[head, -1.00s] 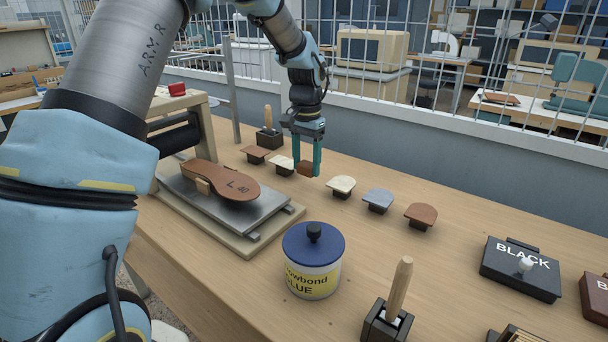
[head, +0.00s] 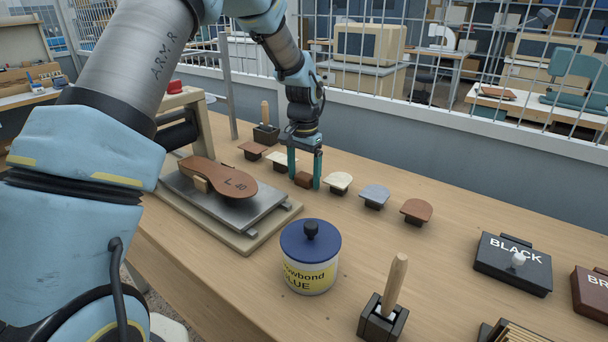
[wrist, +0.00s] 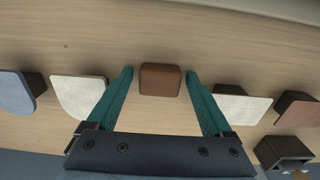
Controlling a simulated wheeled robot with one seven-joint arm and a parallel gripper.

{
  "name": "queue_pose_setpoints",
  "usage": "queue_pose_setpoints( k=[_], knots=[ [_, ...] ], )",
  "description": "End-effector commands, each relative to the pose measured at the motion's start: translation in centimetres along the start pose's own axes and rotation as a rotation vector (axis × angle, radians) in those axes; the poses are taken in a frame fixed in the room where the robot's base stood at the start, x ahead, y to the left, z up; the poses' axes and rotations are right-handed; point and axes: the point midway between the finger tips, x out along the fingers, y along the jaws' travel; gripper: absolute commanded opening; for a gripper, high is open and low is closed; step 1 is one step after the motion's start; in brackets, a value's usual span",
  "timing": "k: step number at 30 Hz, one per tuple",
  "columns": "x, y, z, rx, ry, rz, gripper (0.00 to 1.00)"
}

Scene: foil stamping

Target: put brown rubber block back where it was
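The brown rubber block (head: 303,180) rests on the wooden table in the row of heel-shaped pieces, between two cream ones. My gripper (head: 305,182) points down over it, open, with one finger on each side of the block. In the wrist view the block (wrist: 160,79) sits between the teal fingertips (wrist: 159,74), with a clear gap on both sides. Its underside is hidden.
Cream pieces (head: 338,182) (head: 280,161) stand close on either side of my fingers. Grey (head: 376,197) and brown (head: 416,210) pieces continue the row. A sole (head: 220,178) lies on the press plate at left. A glue pot (head: 309,262) stands in front.

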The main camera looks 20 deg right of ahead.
Motion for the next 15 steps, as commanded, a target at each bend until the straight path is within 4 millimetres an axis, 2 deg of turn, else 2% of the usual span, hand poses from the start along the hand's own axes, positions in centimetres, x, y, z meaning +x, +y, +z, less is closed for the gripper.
queue_pose_setpoints(
  k=[9, 15],
  knots=[
    [-0.2, 0.0, 0.0, 0.0, 0.001, 0.0, 0.91],
    [-2.3, -0.1, -0.1, 0.0, 0.005, -0.002, 0.91]
  ],
)
